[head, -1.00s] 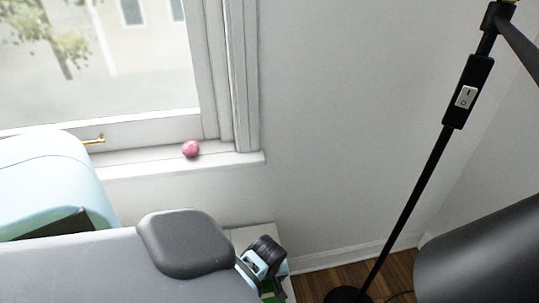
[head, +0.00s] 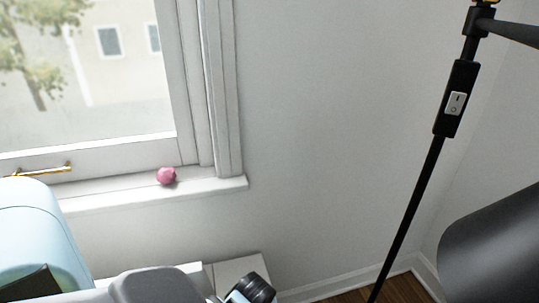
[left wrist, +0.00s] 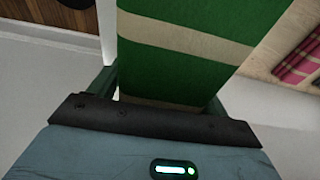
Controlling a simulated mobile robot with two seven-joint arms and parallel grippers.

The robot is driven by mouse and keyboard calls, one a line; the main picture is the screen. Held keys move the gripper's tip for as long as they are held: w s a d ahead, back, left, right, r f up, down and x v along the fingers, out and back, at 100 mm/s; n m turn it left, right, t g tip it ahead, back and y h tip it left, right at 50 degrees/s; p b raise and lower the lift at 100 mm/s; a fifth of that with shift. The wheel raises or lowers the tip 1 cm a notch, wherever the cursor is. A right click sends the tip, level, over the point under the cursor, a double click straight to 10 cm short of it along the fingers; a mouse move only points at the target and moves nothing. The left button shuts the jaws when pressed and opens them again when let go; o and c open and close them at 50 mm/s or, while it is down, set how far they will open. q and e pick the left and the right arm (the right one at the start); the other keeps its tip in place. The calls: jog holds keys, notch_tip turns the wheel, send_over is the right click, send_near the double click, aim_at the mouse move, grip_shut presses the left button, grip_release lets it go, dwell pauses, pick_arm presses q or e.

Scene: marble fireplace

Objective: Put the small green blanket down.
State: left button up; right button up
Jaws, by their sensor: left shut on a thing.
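The small green blanket (left wrist: 185,65), green with cream stripes, fills the middle of the left wrist view and runs out past its top edge. My left gripper (left wrist: 160,97) is shut on its near end, with a dark finger at either side. In the head view only my left wrist shows at the bottom edge; its fingers and the blanket are cut off there. My right gripper is in neither view.
A pink round object (head: 167,175) sits on the white windowsill (head: 215,187). A black lamp pole (head: 412,205) stands at the right, beside a large dark cylinder (head: 495,240). A white surface (head: 240,268) lies below the sill. A pink plaid cloth (left wrist: 298,62) shows in the left wrist view.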

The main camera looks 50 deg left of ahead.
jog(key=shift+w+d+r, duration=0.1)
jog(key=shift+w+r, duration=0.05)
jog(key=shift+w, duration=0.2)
pick_arm(q)
jog(key=shift+f, duration=0.35)
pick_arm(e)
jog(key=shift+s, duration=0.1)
pick_arm(q)
jog(key=o, duration=1.1)
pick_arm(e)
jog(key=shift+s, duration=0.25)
pick_arm(q)
jog(key=shift+r, duration=0.25)
jog(key=r+p, duration=0.1)
jog(key=r, duration=0.2)
jog(key=d+r+p, duration=0.1)
jog(key=r, duration=0.3)
jog(key=r+p, duration=0.1)
jog(key=r, duration=0.2)
jog(key=shift+d+r, duration=0.15)
jog(key=shift+r, duration=0.25)
jog(key=shift+s+d+r+p, duration=0.15)
jog(key=shift+r+p, duration=0.15)
jog(key=shift+r, duration=0.15)
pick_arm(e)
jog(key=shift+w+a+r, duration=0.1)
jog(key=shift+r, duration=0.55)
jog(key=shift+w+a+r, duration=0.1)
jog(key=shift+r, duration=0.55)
